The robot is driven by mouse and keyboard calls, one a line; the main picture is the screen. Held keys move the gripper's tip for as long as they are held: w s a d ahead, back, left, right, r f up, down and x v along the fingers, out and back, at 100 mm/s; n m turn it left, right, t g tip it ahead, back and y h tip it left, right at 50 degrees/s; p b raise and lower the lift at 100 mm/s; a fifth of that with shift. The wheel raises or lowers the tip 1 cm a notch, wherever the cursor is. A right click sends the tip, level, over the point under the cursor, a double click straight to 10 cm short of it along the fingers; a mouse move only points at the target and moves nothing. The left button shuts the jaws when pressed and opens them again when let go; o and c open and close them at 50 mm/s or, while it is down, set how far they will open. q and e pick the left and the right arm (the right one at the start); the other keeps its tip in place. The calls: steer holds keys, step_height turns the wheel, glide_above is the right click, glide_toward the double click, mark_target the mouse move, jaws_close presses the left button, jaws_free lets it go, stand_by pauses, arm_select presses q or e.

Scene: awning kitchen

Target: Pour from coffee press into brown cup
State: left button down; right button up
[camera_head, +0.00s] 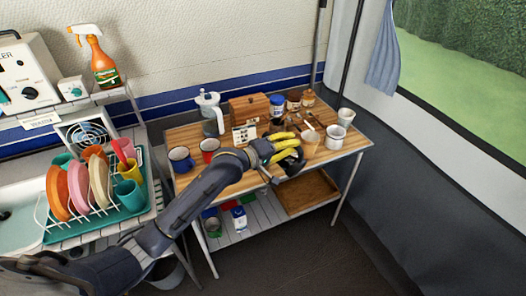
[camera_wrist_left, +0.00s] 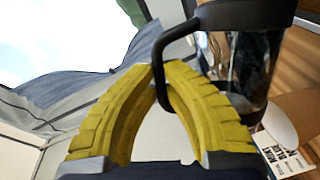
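The coffee press (camera_wrist_left: 238,65) has a glass body with dark contents and a black handle (camera_wrist_left: 160,60). It fills the upper right of the left wrist view. My left gripper (camera_wrist_left: 155,75) has its yellow fingers closed together around the handle. In the head view my left gripper (camera_head: 286,147) is over the front middle of the wooden table and largely hides the press. I cannot tell whether the press is raised. A light-brown cup (camera_head: 309,144) stands just right of the gripper. My right gripper is not in view.
A white cup (camera_head: 335,137) and another white pot (camera_head: 346,116) stand at the right. Several jars line the back.

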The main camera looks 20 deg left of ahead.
mark_target(297, 160)
arm_select(q)
steer(key=shift+r, duration=0.2)
steer(key=shift+w+a+r+n, duration=0.25)
steer(key=shift+a, duration=0.2)
steer(key=shift+w+a+r+n, duration=0.2)
steer(key=shift+w+a+n, duration=0.05)
steer(key=shift+a, duration=0.15)
steer(key=shift+w+a+r+n+b, duration=0.2)
steer(key=shift+w+a+n+b, duration=0.1)
steer(key=shift+a, duration=0.1)
stand_by(0.5)
steer(key=shift+a+r+h, duration=0.15)
steer(key=shift+r+h, duration=0.05)
steer(key=shift+h, duration=0.1)
stand_by(0.9)
